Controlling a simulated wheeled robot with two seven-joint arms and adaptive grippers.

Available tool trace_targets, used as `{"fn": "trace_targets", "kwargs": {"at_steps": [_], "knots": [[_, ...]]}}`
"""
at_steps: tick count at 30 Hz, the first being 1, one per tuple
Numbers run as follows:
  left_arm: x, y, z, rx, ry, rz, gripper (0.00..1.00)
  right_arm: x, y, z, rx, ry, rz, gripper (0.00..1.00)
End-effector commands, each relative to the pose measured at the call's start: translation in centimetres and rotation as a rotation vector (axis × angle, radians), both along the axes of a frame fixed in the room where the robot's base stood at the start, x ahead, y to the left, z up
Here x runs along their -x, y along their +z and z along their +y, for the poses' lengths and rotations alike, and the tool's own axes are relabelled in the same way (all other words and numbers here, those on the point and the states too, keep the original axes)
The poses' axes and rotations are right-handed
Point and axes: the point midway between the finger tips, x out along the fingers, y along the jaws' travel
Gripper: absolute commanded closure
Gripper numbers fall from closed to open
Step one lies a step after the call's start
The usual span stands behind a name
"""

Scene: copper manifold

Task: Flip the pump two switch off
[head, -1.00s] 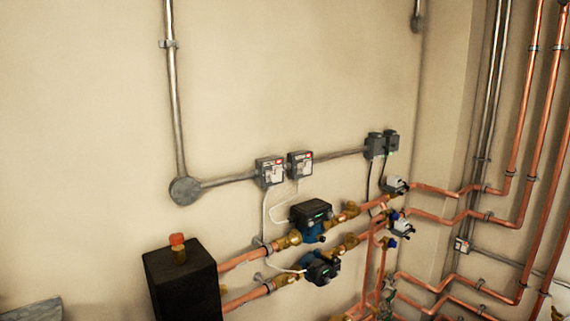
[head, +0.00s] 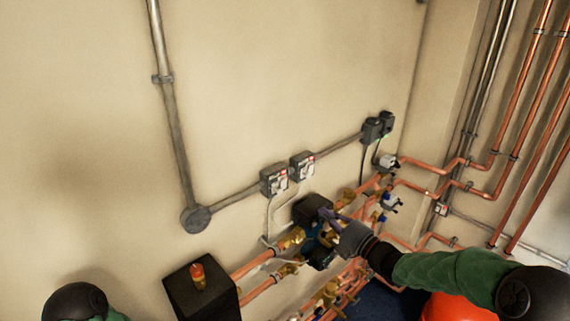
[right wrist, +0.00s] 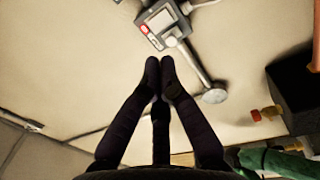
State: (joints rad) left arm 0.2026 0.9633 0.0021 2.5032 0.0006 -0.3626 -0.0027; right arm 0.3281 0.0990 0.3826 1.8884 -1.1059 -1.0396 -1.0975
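Two grey switch boxes with white fronts and red marks sit side by side on the wall conduit, the left box (head: 274,180) and the right box (head: 302,166). Their labels are too small to read, so I cannot tell which is pump two. My right gripper (head: 328,217) is below and right of both boxes, in front of the pumps, apart from the boxes. In the right wrist view its dark fingers (right wrist: 160,68) are drawn together and hold nothing. One switch box (right wrist: 161,22) shows beyond the fingertips there. My left gripper is out of view; only part of that arm shows.
The pump (head: 312,208) and copper pipes (head: 255,264) lie below the switches, partly hidden by my right arm. A black box (head: 200,290) with a red-capped fitting stands at lower left. A round junction box (head: 196,219) is on the wall. The wall above the switches is clear.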

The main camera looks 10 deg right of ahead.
Motion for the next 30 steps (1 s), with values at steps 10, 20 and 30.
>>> {"fn": "trace_targets", "kwargs": {"at_steps": [10, 20, 30], "knots": [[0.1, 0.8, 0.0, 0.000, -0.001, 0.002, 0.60, 0.5, 2.7, -0.1, 0.065, 0.019, -0.078, 1.00], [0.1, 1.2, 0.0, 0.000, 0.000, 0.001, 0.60, -0.6, 2.9, 0.6, 0.063, 0.021, -0.076, 1.00], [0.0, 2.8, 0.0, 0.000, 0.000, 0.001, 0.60, -5.5, 3.7, 4.0, 0.062, 0.021, -0.074, 1.00]]}}
